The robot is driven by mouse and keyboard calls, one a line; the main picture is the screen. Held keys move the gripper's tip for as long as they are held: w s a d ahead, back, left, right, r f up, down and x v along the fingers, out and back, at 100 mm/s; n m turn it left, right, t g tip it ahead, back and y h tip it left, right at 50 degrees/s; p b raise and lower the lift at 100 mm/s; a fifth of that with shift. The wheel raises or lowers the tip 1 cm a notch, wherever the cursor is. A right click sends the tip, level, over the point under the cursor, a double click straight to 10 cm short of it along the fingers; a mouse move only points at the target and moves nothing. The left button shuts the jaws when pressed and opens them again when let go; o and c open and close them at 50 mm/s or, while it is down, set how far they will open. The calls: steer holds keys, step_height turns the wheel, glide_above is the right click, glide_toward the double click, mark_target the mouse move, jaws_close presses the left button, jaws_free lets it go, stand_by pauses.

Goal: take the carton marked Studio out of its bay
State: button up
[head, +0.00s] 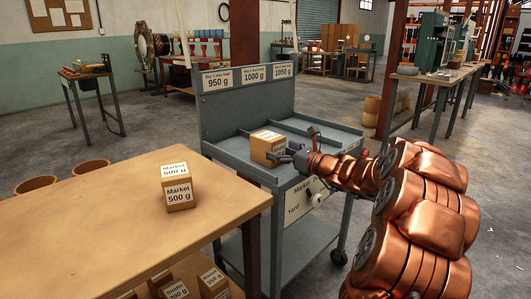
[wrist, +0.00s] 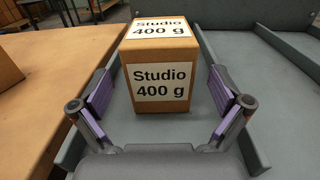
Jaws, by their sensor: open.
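The Studio carton, a brown box with white labels reading "Studio 400 g", stands upright in the left bay of the grey cart (head: 235,128). It shows in the head view (head: 262,150) and large in the wrist view (wrist: 160,95). My gripper (head: 283,150) is open at the carton's near side. In the wrist view its two purple-padded fingers (wrist: 161,100) stand left and right of the carton, with a visible gap on each side. The carton's far side is hidden.
A Market 500 g carton (head: 178,187) stands on the wooden table (head: 90,225) left of the cart. More cartons (head: 213,283) sit below that table. Low dividers (wrist: 240,110) edge the bay; the bays to the right look empty. Weight signs (head: 254,74) top the cart's back panel.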

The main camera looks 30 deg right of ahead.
mark_target(262, 141)
steer(key=shift+w+b, duration=0.35)
steer(key=shift+w, duration=0.45)
steer(key=b+x, duration=0.1)
steer(key=x, duration=0.2)
steer(key=shift+w+a, duration=0.1)
steer(key=shift+a, duration=0.05)
steer(key=shift+w+a+r, duration=0.15)
steer(key=shift+w+a, duration=0.05)
steer(key=shift+w, duration=0.3)
steer(key=c, duration=1.5)
